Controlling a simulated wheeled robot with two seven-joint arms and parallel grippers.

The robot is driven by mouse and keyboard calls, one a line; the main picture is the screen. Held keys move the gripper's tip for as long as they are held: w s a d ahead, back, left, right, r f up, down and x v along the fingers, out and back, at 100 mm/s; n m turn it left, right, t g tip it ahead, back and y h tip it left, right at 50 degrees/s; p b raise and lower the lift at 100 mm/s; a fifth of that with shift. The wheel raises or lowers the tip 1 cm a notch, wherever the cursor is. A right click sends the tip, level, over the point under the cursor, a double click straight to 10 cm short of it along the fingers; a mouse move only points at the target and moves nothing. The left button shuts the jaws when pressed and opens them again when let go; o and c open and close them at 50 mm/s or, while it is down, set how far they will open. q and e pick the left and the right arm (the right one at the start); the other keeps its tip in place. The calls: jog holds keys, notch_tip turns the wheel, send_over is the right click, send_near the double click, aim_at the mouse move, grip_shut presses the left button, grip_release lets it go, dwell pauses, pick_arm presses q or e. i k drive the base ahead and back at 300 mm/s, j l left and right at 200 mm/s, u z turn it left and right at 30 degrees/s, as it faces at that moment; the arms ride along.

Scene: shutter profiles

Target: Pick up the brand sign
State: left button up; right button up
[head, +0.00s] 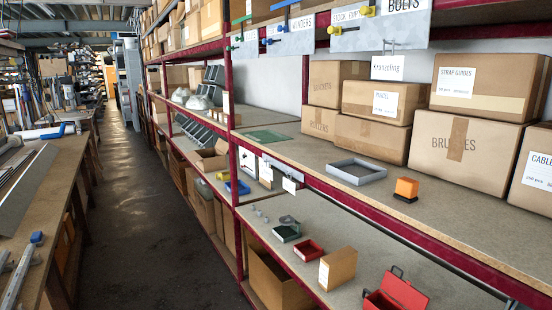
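A small white sign (387,68) with dark lettering, most likely the brand sign, shows on the right shelving, near the stacked boxes and below the grey label board. Its lettering is too small to read surely. A thin wire-like piece (391,46) shows just above it; I cannot tell whether the sign hangs from it or stands on something behind the boxes. Neither of my grippers is in view.
Cardboard boxes (463,142) crowd the shelf (295,150) around the sign. A grey tray (356,171) and an orange beacon (405,189) stand near its front edge. A workbench (55,180) runs along the left. The aisle floor (130,220) between is clear.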

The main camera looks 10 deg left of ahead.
aim_at(384, 67)
jog(key=i+j, duration=0.2)
jog(key=j, duration=0.15)
jog(key=i+j, duration=0.15)
jog(key=j, duration=0.2)
jog(key=i+j, duration=0.2)
jog(key=j, duration=0.15)
jog(key=i+j, duration=0.2)
jog(key=j, duration=0.15)
